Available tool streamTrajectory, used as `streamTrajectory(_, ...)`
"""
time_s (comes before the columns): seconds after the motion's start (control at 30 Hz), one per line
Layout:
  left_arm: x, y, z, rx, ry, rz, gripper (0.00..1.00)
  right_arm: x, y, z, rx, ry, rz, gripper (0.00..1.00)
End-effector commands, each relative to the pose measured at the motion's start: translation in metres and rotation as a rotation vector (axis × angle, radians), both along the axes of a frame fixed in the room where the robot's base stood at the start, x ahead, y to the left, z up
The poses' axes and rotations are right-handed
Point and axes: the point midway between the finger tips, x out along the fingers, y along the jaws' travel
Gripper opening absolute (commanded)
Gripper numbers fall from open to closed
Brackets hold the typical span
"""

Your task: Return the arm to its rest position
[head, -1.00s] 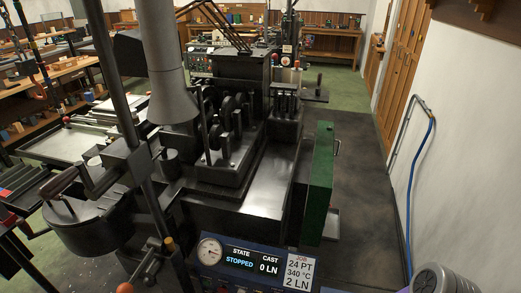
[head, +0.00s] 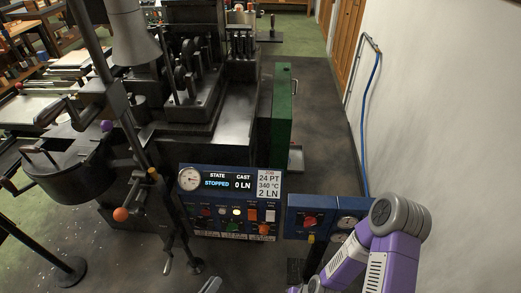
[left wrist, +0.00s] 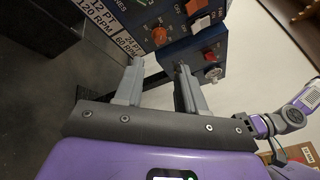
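My left gripper (left wrist: 160,68) is open and empty in the left wrist view, its two grey fingers apart. Its fingertips point toward the blue control panel (left wrist: 203,45), and nothing lies between them. In the head view only a grey tip, probably of this gripper (head: 210,286), shows at the bottom edge, below the main panel (head: 230,215). My purple and grey right arm is bent at the lower right of the head view. Its gripper is not in sight.
The main panel reads STOPPED and 0 LN. A smaller blue panel (head: 322,214) stands right of it, near my right arm. The black caster (head: 190,120) has a green cabinet (head: 281,115). A lever with an orange knob (head: 121,214) is at left. Dark floor lies toward the white wall.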

Motion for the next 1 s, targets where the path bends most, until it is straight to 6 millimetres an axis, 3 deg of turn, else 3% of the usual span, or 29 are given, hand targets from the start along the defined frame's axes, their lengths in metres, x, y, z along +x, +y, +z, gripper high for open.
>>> streamTrajectory(0.17, -0.031, -0.067, 0.017, 0.161, -0.069, -0.411, 0.39, -0.001, 0.000, 0.001, 0.001, 0.003, 0.001, 0.43)
streamTrajectory(0.3, -0.087, -0.110, 0.023, 0.401, -0.203, -0.868, 0.39, -0.001, 0.000, 0.002, 0.001, 0.003, 0.001, 0.43)
streamTrajectory(0.4, -0.130, -0.114, 0.019, 0.648, -0.374, -1.230, 0.39, -0.001, 0.000, 0.002, 0.001, 0.003, 0.001, 0.43)
streamTrajectory(0.5, -0.152, -0.098, 0.011, 0.923, -0.600, -1.538, 0.39, -0.001, 0.000, 0.003, 0.001, 0.003, 0.001, 0.43)
streamTrajectory(0.57, -0.151, -0.085, 0.008, 1.096, -0.762, -1.684, 0.39, -0.001, 0.000, 0.003, 0.001, 0.003, 0.001, 0.43)
streamTrajectory(0.7, -0.123, -0.067, 0.014, 1.456, -1.155, -1.877, 0.39, -0.001, 0.000, 0.003, 0.001, 0.003, 0.001, 0.43)
streamTrajectory(0.83, -0.094, -0.068, 0.028, 1.684, -1.447, -1.906, 0.39, -0.001, 0.000, 0.004, 0.001, 0.003, 0.001, 0.43)
streamTrajectory(1.0, -0.078, -0.074, 0.039, 1.800, -1.608, -1.886, 0.39, -0.001, 0.000, 0.004, 0.001, 0.003, 0.001, 0.43)
